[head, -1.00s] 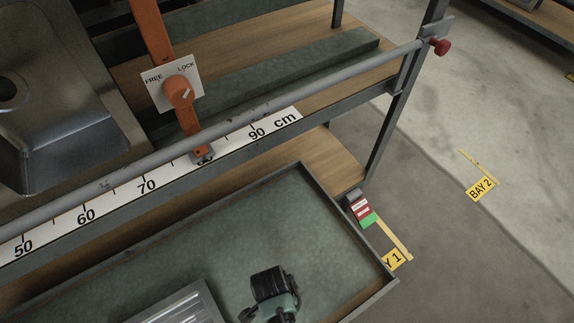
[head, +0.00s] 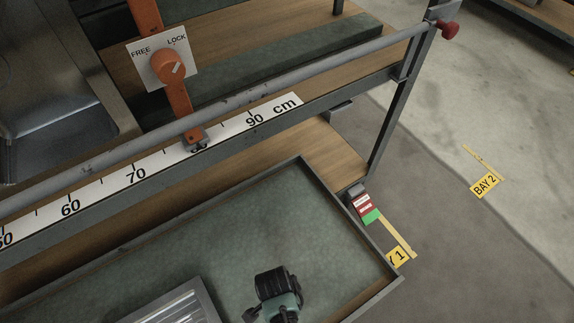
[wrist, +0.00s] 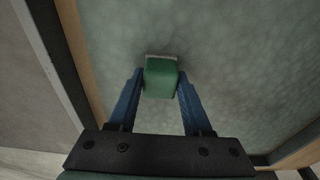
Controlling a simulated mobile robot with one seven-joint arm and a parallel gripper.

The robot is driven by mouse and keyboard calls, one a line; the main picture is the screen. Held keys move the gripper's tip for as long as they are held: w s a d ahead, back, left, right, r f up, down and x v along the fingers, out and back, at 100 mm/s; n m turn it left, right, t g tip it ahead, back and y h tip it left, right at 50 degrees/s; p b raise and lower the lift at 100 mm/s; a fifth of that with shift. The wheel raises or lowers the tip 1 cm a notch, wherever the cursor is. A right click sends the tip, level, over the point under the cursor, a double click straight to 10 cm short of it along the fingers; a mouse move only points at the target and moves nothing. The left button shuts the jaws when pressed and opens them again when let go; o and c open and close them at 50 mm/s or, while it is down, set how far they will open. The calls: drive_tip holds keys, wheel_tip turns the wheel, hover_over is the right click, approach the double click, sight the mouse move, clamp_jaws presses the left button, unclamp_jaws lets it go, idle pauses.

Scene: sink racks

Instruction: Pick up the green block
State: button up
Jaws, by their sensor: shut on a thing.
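The green block (wrist: 161,80) is in the wrist view, between the two blue fingers of my gripper (wrist: 161,74). The fingers press on its left and right sides, so my gripper is shut on it. A pale strip shows along the block's far edge. Behind it is the mottled green surface of a tray (wrist: 235,60). I cannot tell if the block touches that surface or is a little above it. The block cannot be made out in the head view.
In the head view the green-lined tray (head: 220,215) has a raised grey rim. A ribbed metal thing (head: 170,305) is at its lower left. A grey rail (head: 250,95) runs above, with an orange lever (head: 168,66) at the rack. Open floor (head: 480,240) is at right.

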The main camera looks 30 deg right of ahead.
clamp_jaws()
wheel_tip(320, 180, up, 10)
drive_tip(key=p, duration=0.6)
